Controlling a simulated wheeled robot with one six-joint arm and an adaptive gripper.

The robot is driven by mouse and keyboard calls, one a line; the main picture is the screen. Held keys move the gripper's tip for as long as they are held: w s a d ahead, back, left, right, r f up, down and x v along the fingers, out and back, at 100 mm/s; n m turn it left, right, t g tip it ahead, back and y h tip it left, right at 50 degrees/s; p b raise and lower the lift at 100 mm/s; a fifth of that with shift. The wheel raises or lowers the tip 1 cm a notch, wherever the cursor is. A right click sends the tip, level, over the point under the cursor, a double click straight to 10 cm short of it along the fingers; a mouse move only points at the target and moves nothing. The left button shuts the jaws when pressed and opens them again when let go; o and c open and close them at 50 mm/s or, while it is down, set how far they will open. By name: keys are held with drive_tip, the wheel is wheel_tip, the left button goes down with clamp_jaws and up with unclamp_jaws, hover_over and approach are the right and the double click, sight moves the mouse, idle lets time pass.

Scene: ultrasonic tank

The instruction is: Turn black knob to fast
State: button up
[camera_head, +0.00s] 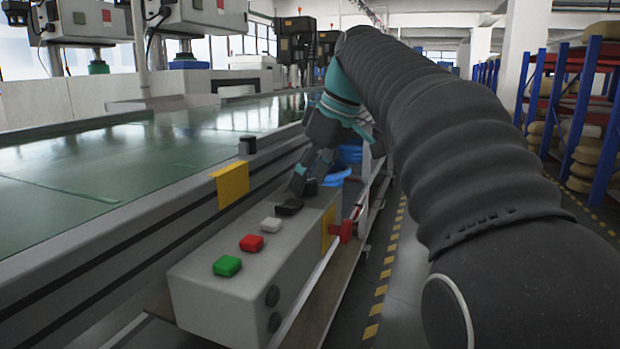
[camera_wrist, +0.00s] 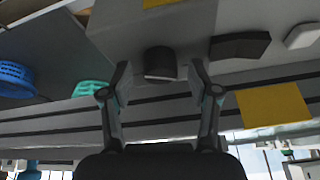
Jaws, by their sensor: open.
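A grey control box (camera_head: 235,285) carries a row of controls. A short round black knob (camera_wrist: 160,64) stands on it. In the wrist view the knob is ahead of my gripper (camera_wrist: 160,78), between the lines of its two spread fingers, with a clear gap on both sides. In the head view my gripper (camera_head: 311,178) reaches down at the far end of the box, and the round knob (camera_head: 310,188) is partly hidden by the fingers. A flat, angular black control (camera_wrist: 240,46) sits beside it, outside the fingers; it also shows in the head view (camera_head: 289,207). No speed marking is readable.
White (camera_head: 270,224), red (camera_head: 251,243) and green (camera_head: 227,266) buttons line the box's nearer end. The green conveyor (camera_head: 100,175) and its rail run along the left. Blue round items (camera_wrist: 14,78) lie beyond the box. A floor aisle (camera_head: 400,270) is clear on the right.

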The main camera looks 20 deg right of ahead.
drive_tip(key=c, duration=1.2)
drive_tip(key=shift+o, duration=0.2)
drive_tip(key=shift+r+m, duration=0.1)
drive_tip(key=shift+m, duration=0.2)
drive_tip(key=m+h+p, duration=0.1)
drive_tip(key=m, duration=0.1)
drive_tip(key=m+t+h+p, duration=0.1)
drive_tip(key=m, duration=0.2)
drive_tip(key=shift+s+a, duration=0.1)
drive_tip(key=shift+a, duration=0.05)
drive_tip(key=m+h+p, duration=0.1)
drive_tip(key=m, duration=0.2)
drive_tip(key=m+h+p, duration=0.1)
drive_tip(key=m+p, duration=0.1)
drive_tip(key=m, duration=0.1)
drive_tip(key=shift+a+m+h, duration=0.1)
drive_tip(key=shift+m+h, duration=0.2)
drive_tip(key=shift+m, duration=0.1)
drive_tip(key=m+h+p, duration=0.1)
drive_tip(key=m+h, duration=0.1)
drive_tip(key=m, duration=0.3)
drive_tip(key=m+g, duration=0.1)
drive_tip(key=m, duration=0.2)
drive_tip(key=m+g+h, duration=0.1)
drive_tip(key=m, duration=0.2)
drive_tip(key=shift+a, duration=0.1)
drive_tip(key=shift+m+g, duration=0.3)
drive_tip(key=shift+m, duration=0.1)
